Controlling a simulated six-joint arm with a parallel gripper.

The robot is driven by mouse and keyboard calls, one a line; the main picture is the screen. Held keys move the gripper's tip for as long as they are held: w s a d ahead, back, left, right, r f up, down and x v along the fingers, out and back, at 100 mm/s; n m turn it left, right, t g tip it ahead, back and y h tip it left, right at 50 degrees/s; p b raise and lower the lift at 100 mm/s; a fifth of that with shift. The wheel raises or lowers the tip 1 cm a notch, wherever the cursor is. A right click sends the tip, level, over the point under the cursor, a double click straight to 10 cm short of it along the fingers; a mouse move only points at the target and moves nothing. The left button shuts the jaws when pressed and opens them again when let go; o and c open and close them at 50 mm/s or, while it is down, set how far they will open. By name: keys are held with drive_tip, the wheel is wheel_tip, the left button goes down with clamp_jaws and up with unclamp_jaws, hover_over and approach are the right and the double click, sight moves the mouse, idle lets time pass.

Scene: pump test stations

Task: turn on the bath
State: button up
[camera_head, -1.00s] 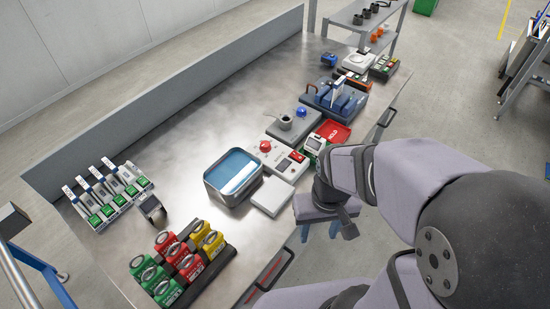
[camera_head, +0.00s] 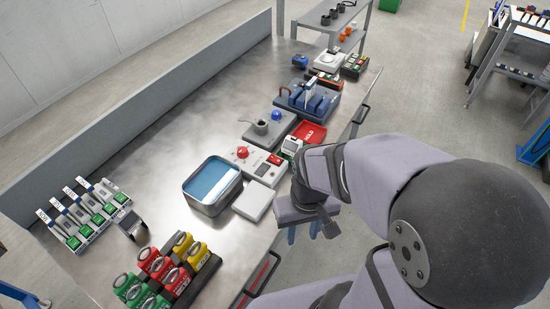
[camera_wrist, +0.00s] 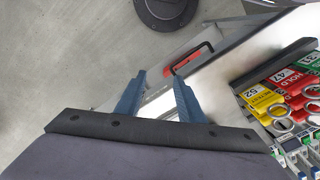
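The bath (camera_head: 212,185) is an open metal tub with rounded corners and blue liquid inside, standing on the bench in the head view. Behind and right of it is a pale control box (camera_head: 256,167) with a red round knob (camera_head: 242,152), a small dark display (camera_head: 262,169) and a red switch (camera_head: 275,159). The switch's position is too small to tell. My gripper (camera_head: 304,232) hangs beyond the bench's front edge, right of the bath and apart from it. In the wrist view its two blue fingers (camera_wrist: 159,76) are spread and empty. The bath and control box are not seen there.
A white flat block (camera_head: 254,200) lies right of the bath. Red, yellow and green tagged padlocks (camera_head: 165,270) stand at the front; they also show in the wrist view (camera_wrist: 285,95). A grey unit with a blue knob (camera_head: 267,128) and a red tray (camera_head: 308,134) are farther back. Bare bench lies left of the bath.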

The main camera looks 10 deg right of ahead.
drive_tip(key=shift+a, duration=0.1)
drive_tip(key=c, duration=0.5)
drive_tip(key=shift+s+f, duration=0.2)
drive_tip(key=shift+f, duration=0.05)
clamp_jaws()
drive_tip(key=w+a+f+n, duration=0.1)
drive_tip(key=w, duration=0.7)
drive_tip(key=w+a+f, duration=0.2)
drive_tip(key=w, duration=0.7)
drive_tip(key=w+d+r+m+t+h, duration=0.1)
drive_tip(key=w+r+m+t+h, duration=0.1)
drive_tip(key=w+r+m, duration=0.8)
drive_tip(key=shift+w+d+r+t, duration=0.3)
drive_tip(key=shift+w+d+t, duration=0.1)
drive_tip(key=shift+w, duration=1.05)
